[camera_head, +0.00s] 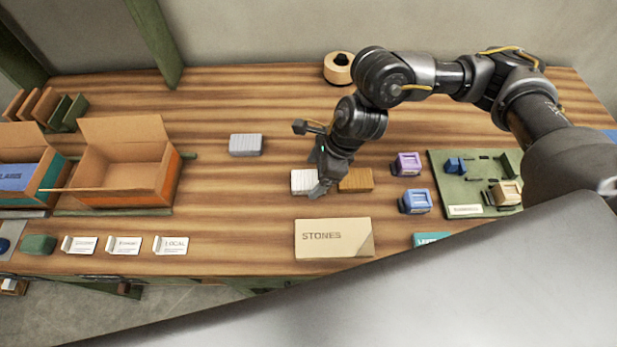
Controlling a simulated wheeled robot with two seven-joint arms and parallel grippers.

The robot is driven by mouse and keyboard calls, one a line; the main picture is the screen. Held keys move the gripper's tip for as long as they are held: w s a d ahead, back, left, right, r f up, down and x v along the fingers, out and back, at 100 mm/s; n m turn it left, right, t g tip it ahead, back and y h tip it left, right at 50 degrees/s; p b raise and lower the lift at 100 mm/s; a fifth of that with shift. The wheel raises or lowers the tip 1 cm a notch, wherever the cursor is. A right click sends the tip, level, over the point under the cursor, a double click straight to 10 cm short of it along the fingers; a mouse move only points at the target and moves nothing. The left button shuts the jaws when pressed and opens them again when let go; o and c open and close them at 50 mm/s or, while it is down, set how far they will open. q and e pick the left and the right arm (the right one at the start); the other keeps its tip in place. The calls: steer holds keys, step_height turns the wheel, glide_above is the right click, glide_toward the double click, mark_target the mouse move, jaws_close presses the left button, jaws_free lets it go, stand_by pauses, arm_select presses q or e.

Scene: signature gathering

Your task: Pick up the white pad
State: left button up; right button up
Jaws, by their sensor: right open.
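The white pad (302,182) lies on the wooden table near the middle, partly hidden by my right gripper. My right gripper (318,184) is low over the table, at the right part of the white pad, with its fingers apart. I cannot tell whether the fingers touch the pad. A brown pad (357,180) lies just right of the gripper, and a light grey pad (246,145) lies further back to the left. My left gripper is not in view.
An envelope marked STONES (334,238) lies in front. Purple (407,164) and blue (415,201) stamps stand to the right, beside a green tray (442,171). An open cardboard box (123,170) stands at the left. A round wooden object (338,68) is at the back.

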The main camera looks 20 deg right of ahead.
mark_target(309, 182)
steer(key=shift+x, duration=1.25)
steer(key=c, duration=1.1)
steer(key=shift+o, duration=0.2)
